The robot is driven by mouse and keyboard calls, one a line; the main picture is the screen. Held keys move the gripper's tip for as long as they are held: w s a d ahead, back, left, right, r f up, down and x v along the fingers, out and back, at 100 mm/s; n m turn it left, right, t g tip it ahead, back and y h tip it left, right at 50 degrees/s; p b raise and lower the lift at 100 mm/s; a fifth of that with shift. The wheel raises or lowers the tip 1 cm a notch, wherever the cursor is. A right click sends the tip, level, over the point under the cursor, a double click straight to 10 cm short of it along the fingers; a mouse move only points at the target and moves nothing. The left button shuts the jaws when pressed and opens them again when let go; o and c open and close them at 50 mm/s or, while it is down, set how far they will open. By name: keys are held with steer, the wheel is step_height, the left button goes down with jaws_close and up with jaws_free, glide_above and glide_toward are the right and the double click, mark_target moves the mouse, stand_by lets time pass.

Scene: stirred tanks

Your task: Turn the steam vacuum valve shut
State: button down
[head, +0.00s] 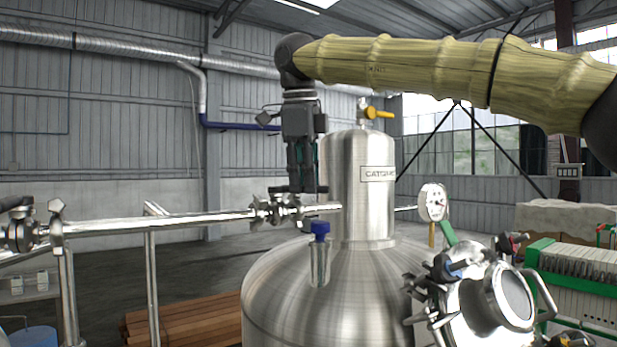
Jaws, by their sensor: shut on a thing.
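My gripper (302,189) hangs down from my arm, just left of the steel tank's neck. It is shut on the handle of a valve in the horizontal steel pipe; the handle itself is mostly hidden by the fingers. The valve (277,211) shows metal clamps and fittings, and I take it as the steam vacuum valve, though no label shows. The pipe (160,222) runs left from the tank neck (345,210). How far the handle is turned cannot be told.
A blue-capped fitting (319,245) rises from the tank dome (290,290) close below the gripper. A yellow-handled valve (376,113) tops the neck. A gauge (433,202) and a clamped hatch (495,300) stand right. Wooden beams (185,318) lie on the floor.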

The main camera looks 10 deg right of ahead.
steer(key=m, duration=0.1)
steer(key=s+a+m, duration=0.1)
steer(key=m, duration=0.2)
steer(key=shift+s+a+r+m+h, duration=0.3)
steer(key=shift+s+a+r+h, duration=0.05)
steer(key=shift+a+r+h, duration=0.05)
steer(key=c, duration=2.1)
jaws_free()
steer(key=shift+s+f, duration=0.1)
steer(key=shift+f, duration=0.05)
steer(key=o, duration=0.6)
steer(key=shift+s+a+f, duration=0.1)
steer(key=shift+o, duration=0.2)
steer(key=shift+w+d+f, duration=0.2)
steer(key=shift+w+d, duration=0.05)
steer(key=shift+w, duration=0.05)
steer(key=p+v, duration=0.7)
steer(key=v, duration=0.5)
steer(key=shift+r, duration=0.35)
steer(key=shift+w, duration=0.1)
